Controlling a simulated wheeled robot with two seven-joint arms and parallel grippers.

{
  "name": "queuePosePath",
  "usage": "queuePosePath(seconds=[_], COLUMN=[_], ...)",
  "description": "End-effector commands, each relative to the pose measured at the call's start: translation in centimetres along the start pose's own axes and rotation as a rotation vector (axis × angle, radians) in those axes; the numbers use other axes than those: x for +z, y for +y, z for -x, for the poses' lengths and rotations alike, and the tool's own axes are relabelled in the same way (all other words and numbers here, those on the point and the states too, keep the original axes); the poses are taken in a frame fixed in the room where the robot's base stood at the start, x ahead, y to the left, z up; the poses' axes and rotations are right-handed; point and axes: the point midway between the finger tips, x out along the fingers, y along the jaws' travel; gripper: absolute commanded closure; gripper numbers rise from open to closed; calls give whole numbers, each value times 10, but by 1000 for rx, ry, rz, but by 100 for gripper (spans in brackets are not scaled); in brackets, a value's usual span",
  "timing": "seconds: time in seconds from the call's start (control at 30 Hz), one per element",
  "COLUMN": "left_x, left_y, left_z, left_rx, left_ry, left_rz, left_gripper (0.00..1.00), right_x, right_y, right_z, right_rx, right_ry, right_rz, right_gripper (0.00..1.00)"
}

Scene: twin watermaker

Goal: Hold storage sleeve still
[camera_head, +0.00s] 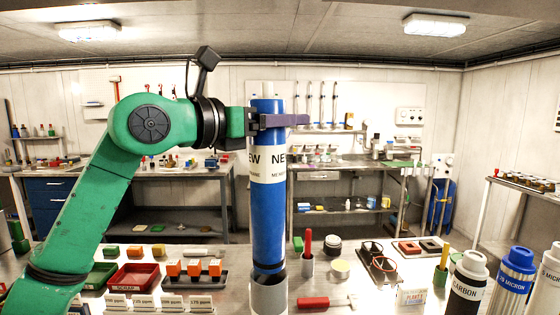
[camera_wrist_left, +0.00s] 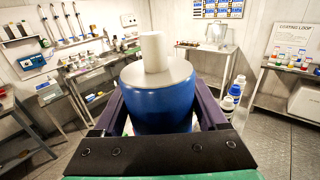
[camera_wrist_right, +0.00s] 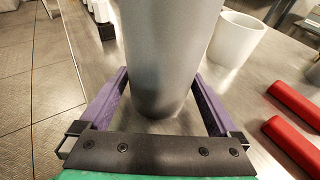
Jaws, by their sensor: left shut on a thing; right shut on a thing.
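The storage sleeve (camera_head: 268,297) is a grey cylinder standing upright at the bottom of the head view. In the right wrist view the sleeve (camera_wrist_right: 170,50) rises between the fingers of my right gripper (camera_wrist_right: 163,105), which is shut on it. A tall blue cylinder with a white "NEW" label (camera_head: 268,215) stands upright, its dark lower end at the sleeve's mouth; how deep it sits is hidden. My left gripper (camera_head: 285,121) is shut around its upper part. The left wrist view shows its grey cap and white stub (camera_wrist_left: 155,65). My right gripper is outside the head view.
A red tray (camera_head: 133,276) and orange blocks (camera_head: 195,268) lie left of the sleeve. A grey cup with a red-handled tool (camera_head: 308,262) and a red handle (camera_head: 315,302) are close on its right. Filter bottles (camera_head: 468,280) crowd the right front.

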Motion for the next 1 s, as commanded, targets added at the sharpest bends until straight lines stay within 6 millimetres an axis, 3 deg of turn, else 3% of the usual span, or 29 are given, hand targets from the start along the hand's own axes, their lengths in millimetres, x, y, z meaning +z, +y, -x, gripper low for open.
queuePosePath(seconds=[0.3,0.33,0.47,0.5,0.8,1.0], left_x=[8,8,8,8,8,8], left_y=[0,0,0,0,0,0], left_z=[0,0,1,1,1,1], left_rx=[0,0,0,0,0,0], left_ry=[-4,-4,-4,-4,-4,-5], left_rz=[-1,-1,-1,-1,-1,-1], left_gripper=[92,33,82,98,100,100], right_x=[0,0,0,0,-1,-3], right_y=[0,0,0,0,0,0], right_z=[0,0,0,0,3,40], right_rx=[0,0,1,1,0,-1], right_ry=[1,1,1,1,1,6], right_rz=[-1,-1,-1,-1,0,-1], right_gripper=[88,88,88,0,0,0])
